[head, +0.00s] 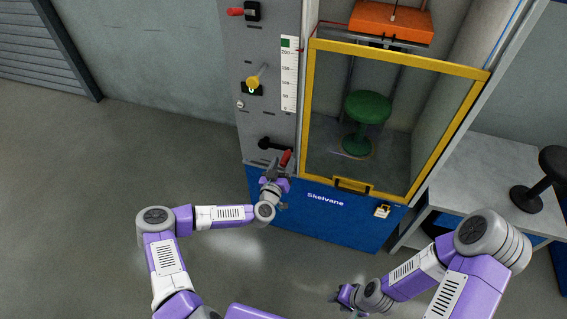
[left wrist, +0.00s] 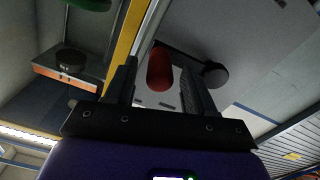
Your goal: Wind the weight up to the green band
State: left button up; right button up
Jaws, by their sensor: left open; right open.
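The orange weight (head: 391,22) hangs at the top of the test cabinet, above a green stool (head: 367,108). The white scale (head: 289,82) on the grey panel has a green band (head: 289,43) at its top. Below the scale is a black crank (head: 271,144) with a red handle (head: 286,158). My left gripper (head: 276,167) is at the handle. In the left wrist view, the red handle (left wrist: 160,70) shows between the open fingers of my left gripper (left wrist: 158,85); I cannot tell if they touch it. My right gripper (head: 340,296) is open and empty, low over the floor.
A yellow-framed door (head: 307,115) closes the cabinet front, with a padlock (head: 382,211) below it. The panel also holds a yellow knob (head: 253,83) and a red-handled lever (head: 236,12). Floor at left is clear.

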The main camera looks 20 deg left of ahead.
pick_arm(q)
jog(key=shift+w, duration=0.75)
grip_shut()
